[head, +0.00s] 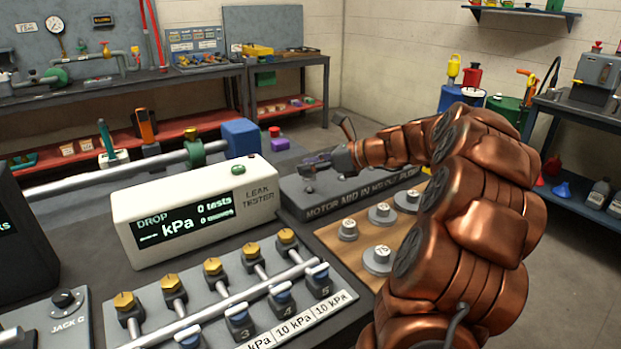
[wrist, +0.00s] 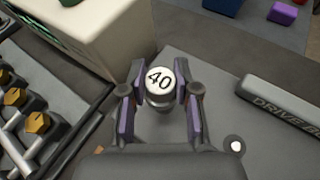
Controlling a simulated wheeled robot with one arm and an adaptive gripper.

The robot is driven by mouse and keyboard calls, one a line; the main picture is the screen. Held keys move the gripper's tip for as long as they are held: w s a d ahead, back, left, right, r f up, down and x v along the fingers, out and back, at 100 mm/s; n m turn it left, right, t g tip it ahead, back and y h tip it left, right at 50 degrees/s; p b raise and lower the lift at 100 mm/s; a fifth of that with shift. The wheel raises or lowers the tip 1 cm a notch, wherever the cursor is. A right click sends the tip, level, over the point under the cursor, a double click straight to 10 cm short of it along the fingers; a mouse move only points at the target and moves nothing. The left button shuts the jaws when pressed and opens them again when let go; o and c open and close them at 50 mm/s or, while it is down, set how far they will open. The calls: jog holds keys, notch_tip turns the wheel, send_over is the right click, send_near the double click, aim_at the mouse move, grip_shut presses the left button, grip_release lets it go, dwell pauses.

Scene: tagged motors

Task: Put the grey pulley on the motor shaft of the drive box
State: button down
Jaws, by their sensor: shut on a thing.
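My gripper (wrist: 160,95) is shut on a grey pulley with a white top marked 40 (wrist: 159,79), one finger on each side of it. The pulley is over the grey top of the drive box (wrist: 195,68), whose raised label strip (wrist: 282,110) shows at the right. I cannot tell how high the pulley is or what is under it. A small round white-tipped part (wrist: 236,146), perhaps a shaft end, shows at the lower right. In the head view my gripper (head: 318,163) is over the grey box (head: 295,203), and the pulley cannot be made out.
A wooden board (head: 333,240) with several grey pulleys (head: 377,259) lies in front of the box. The white leak tester (head: 195,212) stands close on the left, also in the wrist view (wrist: 100,30). A valve row (head: 225,290) fills the front left.

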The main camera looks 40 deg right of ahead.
aim_at(313, 176)
notch_tip(313, 176, down, 4)
jog(key=shift+r+b, duration=0.15)
jog(key=shift+b, duration=0.25)
jog(key=c, duration=0.8)
grip_release()
jog(key=shift+c, duration=0.2)
jog(key=shift+s+d+r, duration=0.2)
jog(key=shift+d+r, duration=0.05)
jog(key=p+v, duration=0.1)
jog(key=v, duration=1)
jog(key=shift+s, duration=0.15)
jog(key=shift+r, duration=0.15)
